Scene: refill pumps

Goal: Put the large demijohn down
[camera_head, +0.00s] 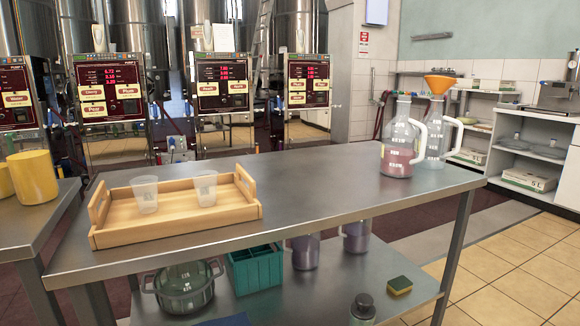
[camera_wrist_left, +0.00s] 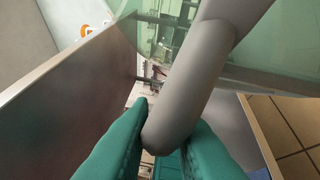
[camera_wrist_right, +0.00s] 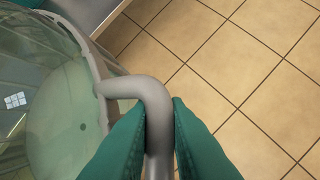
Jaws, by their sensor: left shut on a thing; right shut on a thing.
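The large demijohn is clear, greenish glass with grey handles. Its glass fills the upper right of the left wrist view (camera_wrist_left: 255,62) and the left side of the right wrist view (camera_wrist_right: 50,115). My left gripper (camera_wrist_left: 170,125) has its green fingers shut around a thick grey handle. My right gripper (camera_wrist_right: 158,108) is shut around a bent grey handle at the vessel's side. Neither gripper shows in the head view, and I cannot make out the held demijohn there. What lies under its base is hidden.
The steel table (camera_head: 310,185) bears a wooden tray (camera_head: 175,225) with two cups, a pink-filled jug (camera_head: 397,150) and a jug with an orange funnel (camera_head: 440,83). Its middle is clear. The lower shelf holds a two-handled glass vessel (camera_head: 185,290), a green crate (camera_head: 255,272) and a sponge (camera_head: 400,285).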

